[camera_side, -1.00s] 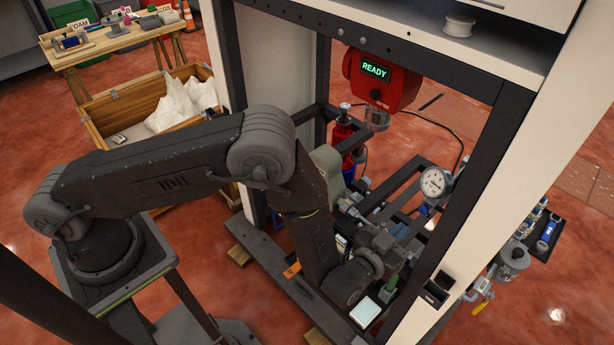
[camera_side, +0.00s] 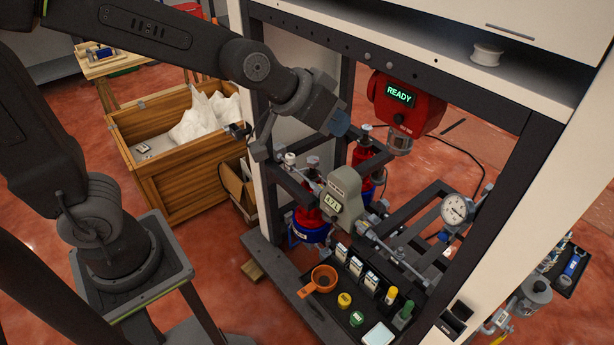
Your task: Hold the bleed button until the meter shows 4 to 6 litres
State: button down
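The grey-green meter (camera_side: 341,194) stands in the middle of the frame; its small lit display shows digits too small to read surely. A round yellow button (camera_side: 344,300) and a round green button (camera_side: 357,319) sit on the dark front panel; their labels are too small to read, so I cannot tell which is the bleed button. My gripper (camera_side: 332,114) is raised above and behind the meter, left of the red dispenser head, well apart from both buttons. Its fingers are hard to make out, and no held object shows.
The red dispenser head (camera_side: 408,105) reads READY. An orange cup (camera_side: 324,279) sits left of the yellow button. A dial gauge (camera_side: 457,209) stands at the right. Dark frame posts and the upper shelf surround the work.

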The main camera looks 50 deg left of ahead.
jog(key=s+a+g+y, duration=0.1)
jog(key=s+a, duration=0.3)
jog(key=s, duration=0.4)
jog(key=s+a+g+y, duration=0.1)
jog(key=s+a, duration=0.3)
jog(key=s, duration=0.4)
jog(key=shift+s+a+n+g+y, duration=0.3)
jog(key=shift+a+g, duration=0.1)
jog(key=shift+g, duration=0.3)
jog(key=c, duration=1.8)
grip_release()
jog(key=shift+w, duration=0.1)
